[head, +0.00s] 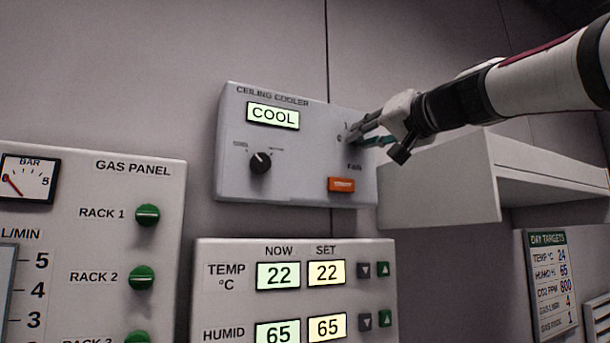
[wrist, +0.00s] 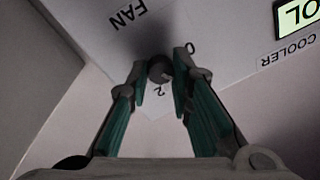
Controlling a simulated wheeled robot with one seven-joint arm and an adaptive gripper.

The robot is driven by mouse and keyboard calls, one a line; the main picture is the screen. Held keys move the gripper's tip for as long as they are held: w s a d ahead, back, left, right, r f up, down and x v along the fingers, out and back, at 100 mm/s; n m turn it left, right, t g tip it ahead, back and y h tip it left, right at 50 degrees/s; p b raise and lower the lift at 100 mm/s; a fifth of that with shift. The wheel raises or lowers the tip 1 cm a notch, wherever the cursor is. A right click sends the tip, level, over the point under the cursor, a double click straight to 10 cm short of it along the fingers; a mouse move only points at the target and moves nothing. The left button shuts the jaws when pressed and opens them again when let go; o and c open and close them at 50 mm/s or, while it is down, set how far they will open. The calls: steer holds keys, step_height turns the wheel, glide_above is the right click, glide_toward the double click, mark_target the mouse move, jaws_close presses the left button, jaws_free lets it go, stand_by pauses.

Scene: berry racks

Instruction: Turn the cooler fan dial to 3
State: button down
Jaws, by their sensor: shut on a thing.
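The ceiling cooler box (head: 315,178) is a pale wall unit whose display (head: 273,116) reads COOL. My gripper (head: 355,134) reaches in from the right to the upper right of its face, above the FAN label (head: 354,167). In the wrist view my gripper (wrist: 165,75) has its green-sided fingers closed on either side of the dark, round fan dial (wrist: 160,68). The marks 0 and 2 show around the dial in that view. Its pointer cannot be made out, and the fingers hide the dial in the head view.
The cooler also has a black mode knob (head: 261,162) and an orange switch (head: 341,184). A temperature and humidity panel (head: 214,320) sits below, and a gas panel (head: 120,244) at left. A white shelf (head: 440,190) juts out close beneath my arm.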

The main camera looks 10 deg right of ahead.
steer(key=shift+s+a+m+h+p, duration=0.1)
steer(key=shift+m+h+p, duration=0.4)
steer(key=shift+m+p, duration=2.85)
steer(key=shift+w+a+m+h+p, duration=0.1)
steer(key=shift+m+h+p, duration=0.75)
steer(key=shift+m, duration=4.6)
steer(key=shift+s+m+h+p, duration=0.15)
steer(key=shift+m+p, duration=2.4)
steer(key=shift+m, duration=1.85)
steer(key=c, duration=1.4)
jaws_free()
